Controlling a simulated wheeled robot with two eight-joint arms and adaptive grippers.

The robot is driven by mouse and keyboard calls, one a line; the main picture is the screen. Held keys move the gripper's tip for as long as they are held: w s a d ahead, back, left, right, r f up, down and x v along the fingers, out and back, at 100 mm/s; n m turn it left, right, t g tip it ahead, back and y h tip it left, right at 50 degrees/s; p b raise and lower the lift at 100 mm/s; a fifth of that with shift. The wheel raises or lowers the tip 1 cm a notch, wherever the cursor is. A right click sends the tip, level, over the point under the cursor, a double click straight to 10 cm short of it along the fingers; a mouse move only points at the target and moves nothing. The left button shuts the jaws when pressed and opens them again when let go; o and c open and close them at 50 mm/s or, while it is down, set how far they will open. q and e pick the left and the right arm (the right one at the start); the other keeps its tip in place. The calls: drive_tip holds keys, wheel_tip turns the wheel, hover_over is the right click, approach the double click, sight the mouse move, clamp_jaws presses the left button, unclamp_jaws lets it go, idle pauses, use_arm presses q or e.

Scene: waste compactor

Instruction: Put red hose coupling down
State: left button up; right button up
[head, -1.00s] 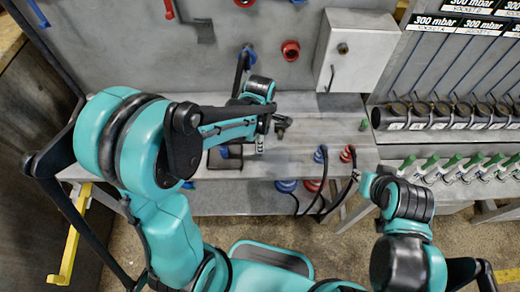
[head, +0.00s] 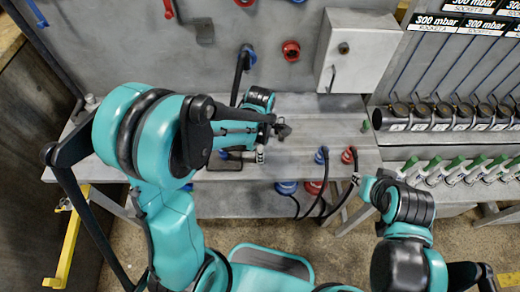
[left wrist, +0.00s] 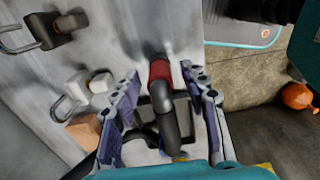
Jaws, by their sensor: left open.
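In the left wrist view, a dark bent hose end with a red collar, the red hose coupling (left wrist: 160,71), lies between the two fingers of my left gripper (left wrist: 163,98). The fingers stand apart on either side of it, with visible gaps. A dark frame is partly visible behind the hose. In the head view, my left gripper (head: 262,143) is over the workbench (head: 315,120), and my arm hides the coupling there. My right gripper (head: 362,183) is in front of the bench's lower edge; its fingers are too small to read.
Red (head: 349,155) and blue (head: 321,155) hose ends stand at the bench front, with black hoses hanging down. A grey cabinet (head: 355,50) is behind. A dark metal piece (left wrist: 55,29) and a brown block (left wrist: 83,131) lie left of my left gripper.

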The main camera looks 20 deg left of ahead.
use_arm(q)
wheel_tip(320, 180, up, 11)
drive_tip(key=p, duration=0.3)
drive_tip(key=shift+r, duration=0.15)
drive_tip(key=shift+r+p, duration=0.3)
drive_tip(key=shift+r, duration=0.05)
drive_tip(key=shift+s+a+r+m, duration=0.1)
drive_tip(key=shift+s+r+m, duration=0.05)
drive_tip(key=shift+r+m, duration=0.15)
drive_tip(key=s+a+r+m+t, duration=0.2)
drive_tip(key=s+m, duration=0.3)
drive_tip(key=m, duration=0.5)
drive_tip(key=s+a+r+m+t, duration=0.2)
drive_tip(key=s+m+t, duration=0.3)
drive_tip(key=m, duration=0.5)
drive_tip(key=shift+a+r+m, duration=0.25)
drive_tip(key=shift+r+m, duration=0.05)
drive_tip(key=shift+r, duration=0.5)
wheel_tip(320, 180, down, 7)
drive_tip(key=b, duration=0.6)
drive_tip(key=shift+b, duration=0.4)
